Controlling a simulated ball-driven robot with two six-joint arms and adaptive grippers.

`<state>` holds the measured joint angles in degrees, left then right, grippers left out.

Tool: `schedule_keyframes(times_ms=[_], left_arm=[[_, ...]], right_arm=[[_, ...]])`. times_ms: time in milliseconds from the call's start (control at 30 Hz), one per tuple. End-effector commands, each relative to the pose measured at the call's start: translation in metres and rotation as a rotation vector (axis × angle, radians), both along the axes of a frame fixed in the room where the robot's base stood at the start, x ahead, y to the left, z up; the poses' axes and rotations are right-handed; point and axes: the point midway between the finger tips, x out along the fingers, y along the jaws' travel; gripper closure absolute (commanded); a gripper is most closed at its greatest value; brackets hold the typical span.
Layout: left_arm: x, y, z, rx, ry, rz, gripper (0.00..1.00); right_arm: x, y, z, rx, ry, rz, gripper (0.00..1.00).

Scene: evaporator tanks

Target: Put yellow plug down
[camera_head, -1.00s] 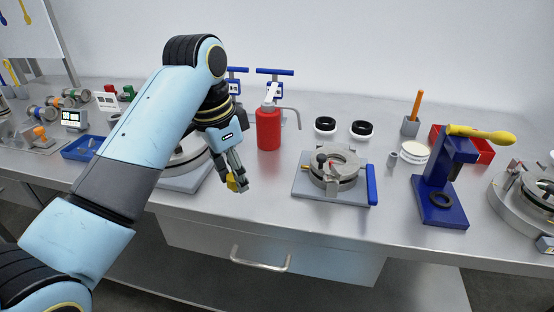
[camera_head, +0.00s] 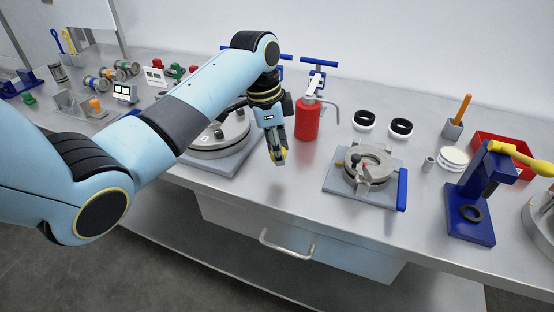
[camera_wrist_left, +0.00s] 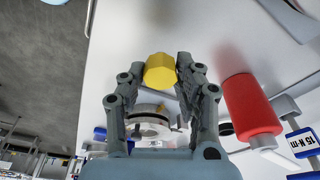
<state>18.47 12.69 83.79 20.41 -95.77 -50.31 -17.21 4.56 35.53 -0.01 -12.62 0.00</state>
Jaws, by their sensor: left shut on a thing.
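My left gripper (camera_head: 279,158) is shut on the yellow plug (camera_head: 284,154) above the front part of the steel bench, left of the red bottle. In the left wrist view the yellow plug (camera_wrist_left: 160,70) sits between the two fingertips of the left gripper (camera_wrist_left: 162,74), with its faceted end showing. In the head view the fingers cover most of the plug. I cannot tell how high it is above the bench top. My right gripper is not in view.
The red bottle (camera_head: 307,120) stands close to the right of the gripper. A round device on a grey plate (camera_head: 362,185) lies further right. Another round fixture (camera_head: 222,140) is behind my arm on the left. Bare bench (camera_head: 300,178) lies between the two fixtures.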

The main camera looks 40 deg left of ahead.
Motion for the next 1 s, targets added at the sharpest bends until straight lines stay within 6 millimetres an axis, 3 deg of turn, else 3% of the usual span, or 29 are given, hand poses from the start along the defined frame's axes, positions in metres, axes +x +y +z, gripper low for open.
schedule_keyframes(times_ms=[300,700,733,900,1000], left_arm=[[-0.001,0.002,-0.038,-0.001,0.002,0.0,1.0],[-0.001,0.002,-0.045,-0.001,0.001,0.0,1.0],[0.0,0.002,-0.045,0.0,0.0,0.0,0.65],[-0.001,0.002,-0.044,0.0,0.0,0.0,0.44],[0.0,0.002,-0.044,0.0,0.0,0.0,0.44]], right_arm=[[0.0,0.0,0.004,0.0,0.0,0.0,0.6],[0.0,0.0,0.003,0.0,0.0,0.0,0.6],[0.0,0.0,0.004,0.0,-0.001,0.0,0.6],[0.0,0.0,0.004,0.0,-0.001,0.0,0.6],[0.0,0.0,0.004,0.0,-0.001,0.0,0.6]])
